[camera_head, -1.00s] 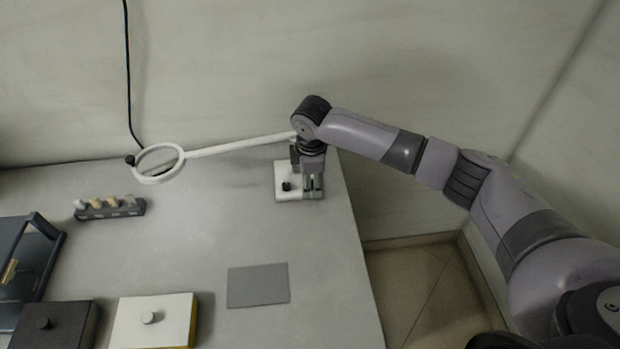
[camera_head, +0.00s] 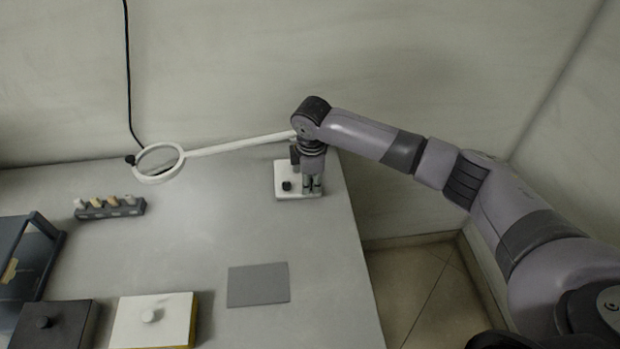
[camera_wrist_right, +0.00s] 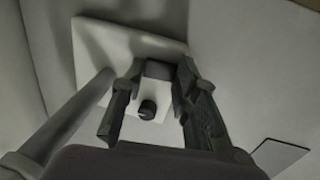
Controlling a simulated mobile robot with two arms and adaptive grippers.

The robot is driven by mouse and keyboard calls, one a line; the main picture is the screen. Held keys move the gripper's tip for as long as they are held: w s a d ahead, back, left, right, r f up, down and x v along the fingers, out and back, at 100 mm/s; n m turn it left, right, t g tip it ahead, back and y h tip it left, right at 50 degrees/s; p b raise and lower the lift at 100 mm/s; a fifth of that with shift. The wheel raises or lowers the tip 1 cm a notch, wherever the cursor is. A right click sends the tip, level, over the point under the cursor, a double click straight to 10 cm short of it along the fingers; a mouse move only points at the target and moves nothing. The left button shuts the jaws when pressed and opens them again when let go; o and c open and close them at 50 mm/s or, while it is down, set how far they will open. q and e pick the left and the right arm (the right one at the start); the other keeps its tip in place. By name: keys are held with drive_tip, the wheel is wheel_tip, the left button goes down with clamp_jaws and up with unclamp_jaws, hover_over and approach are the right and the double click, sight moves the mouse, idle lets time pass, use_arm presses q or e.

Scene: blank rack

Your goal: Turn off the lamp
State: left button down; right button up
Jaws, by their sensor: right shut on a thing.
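The lamp has a white ring head (camera_head: 158,163) over the back of the table and a long white arm (camera_head: 240,145). I cannot tell whether it is lit. Its flat white base (camera_head: 284,167) stands at the table's back right corner and also shows in the right wrist view (camera_wrist_right: 95,45). A small black knob (camera_head: 287,186) is on the base, apart from the fingers. My right gripper (camera_head: 313,190) points down over the base, right of the knob. Its fingers are shut on a dark block (camera_wrist_right: 158,70) on the base. My left gripper is out of view.
A rack with several pegs (camera_head: 110,208) stands at the left. A grey mat (camera_head: 258,285), a white box (camera_head: 155,320), a black box (camera_head: 55,325) and a dark handled case (camera_head: 30,260) are nearer the front. The table middle is clear.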

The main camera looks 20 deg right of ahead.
drive_tip(key=shift+w+r+g+p, duration=0.1)
drive_tip(key=shift+r+g+p, duration=0.05)
drive_tip(key=shift+g+p, duration=0.2)
clamp_jaws()
drive_tip(key=shift+w+g+p, duration=0.1)
drive_tip(key=shift+g+p, duration=0.25)
drive_tip(key=shift+p, duration=0.05)
drive_tip(key=o, duration=1.1)
unclamp_jaws()
drive_tip(key=r, duration=1.1)
drive_tip(key=shift+s+r, duration=0.25)
drive_tip(key=shift+r, duration=0.1)
drive_tip(key=shift+c, duration=0.4)
